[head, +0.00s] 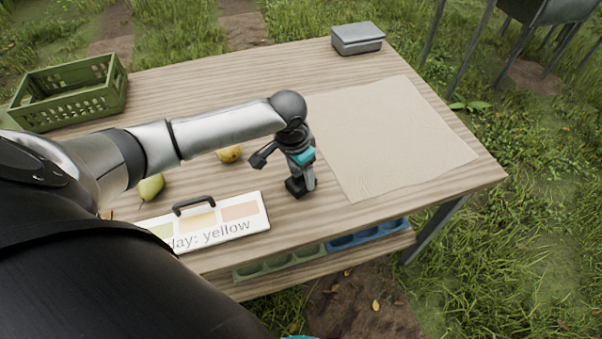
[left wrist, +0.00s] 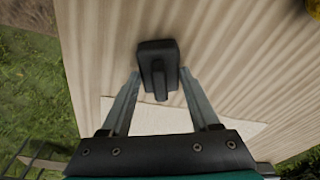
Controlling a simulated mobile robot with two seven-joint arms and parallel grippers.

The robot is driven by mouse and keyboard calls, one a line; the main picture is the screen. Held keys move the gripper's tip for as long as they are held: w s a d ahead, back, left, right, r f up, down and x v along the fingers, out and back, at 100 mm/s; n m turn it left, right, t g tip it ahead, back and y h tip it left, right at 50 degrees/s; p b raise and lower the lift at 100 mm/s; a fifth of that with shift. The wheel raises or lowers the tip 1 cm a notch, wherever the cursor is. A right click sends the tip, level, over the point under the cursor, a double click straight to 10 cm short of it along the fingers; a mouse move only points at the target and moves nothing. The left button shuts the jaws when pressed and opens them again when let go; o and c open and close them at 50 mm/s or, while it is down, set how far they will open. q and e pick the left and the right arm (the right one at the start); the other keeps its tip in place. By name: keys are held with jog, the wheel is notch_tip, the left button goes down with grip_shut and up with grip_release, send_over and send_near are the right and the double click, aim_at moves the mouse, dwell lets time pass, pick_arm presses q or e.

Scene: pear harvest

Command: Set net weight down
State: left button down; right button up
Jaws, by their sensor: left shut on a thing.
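The net weight, a small black block with a raised grip (left wrist: 157,52), sits between the fingers of my left gripper (left wrist: 160,85) in the left wrist view. In the head view the black weight (head: 295,188) is at the low end of my left gripper (head: 304,178), which points down over the table. The gripper is shut on it. I cannot tell whether its base touches the wood. A beige sheet (head: 395,135) lies flat to the right of the weight, apart from it.
On the wooden table (head: 215,80) are a green crate (head: 70,108), a grey box (head: 357,39), pears (head: 151,187) (head: 229,154) and a white sign board (head: 240,222) with a black handle. Green and blue trays (head: 368,234) sit below the front edge.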

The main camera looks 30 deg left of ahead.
aim_at(295, 176)
pick_arm(q)
jog(key=shift+r, duration=0.1)
jog(key=shift+c, duration=0.6)
grip_release()
jog(key=shift+f, duration=0.2)
jog(key=shift+r, duration=0.1)
notch_tip(295, 176, up, 12)
jog(key=s+p, duration=0.1)
jog(key=p, duration=0.2)
jog(key=shift+s+a, duration=0.25)
jog(key=shift+s, duration=0.1)
